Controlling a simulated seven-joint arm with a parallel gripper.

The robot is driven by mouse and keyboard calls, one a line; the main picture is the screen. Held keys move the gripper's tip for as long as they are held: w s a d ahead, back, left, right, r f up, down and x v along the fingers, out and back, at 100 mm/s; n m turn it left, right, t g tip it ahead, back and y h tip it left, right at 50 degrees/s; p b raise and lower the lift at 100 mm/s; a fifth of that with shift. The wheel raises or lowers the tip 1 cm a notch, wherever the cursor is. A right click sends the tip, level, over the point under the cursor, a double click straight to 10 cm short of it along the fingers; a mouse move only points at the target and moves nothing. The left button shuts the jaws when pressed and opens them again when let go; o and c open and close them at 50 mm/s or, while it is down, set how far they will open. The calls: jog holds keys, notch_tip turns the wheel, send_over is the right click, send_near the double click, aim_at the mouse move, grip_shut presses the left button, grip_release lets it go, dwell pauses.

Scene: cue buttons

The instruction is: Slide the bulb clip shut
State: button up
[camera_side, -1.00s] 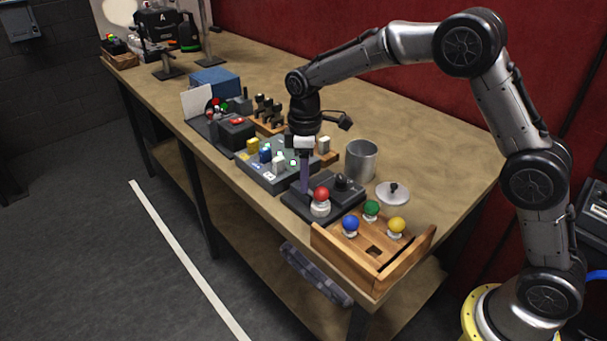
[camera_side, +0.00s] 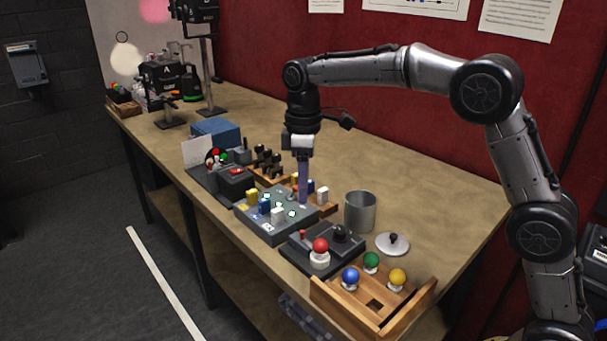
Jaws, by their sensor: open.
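The black bulb fixture (camera_side: 322,262) sits on the table, with a red bulb (camera_side: 320,245) upright in its white socket. A small red-tipped piece (camera_side: 302,234) stands at its back left and a dark knob (camera_side: 340,232) at its back. The clip is too small to tell apart or to judge its position. My gripper (camera_side: 303,203) points straight down, its purple fingers over the right rear part of the grey button panel, behind the fixture and apart from it. It holds nothing that I can see; the gap between the fingers is hard to make out.
The grey panel (camera_side: 270,226) carries yellow, blue and white blocks. A wooden tray (camera_side: 350,300) with blue, green and yellow bulbs is in front. A metal cup (camera_side: 360,212) and a lid (camera_side: 392,243) stand right of the fixture. The table behind them is clear.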

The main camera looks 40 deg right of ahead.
notch_tip(320, 180, up, 2)
jog(key=shift+r, duration=0.25)
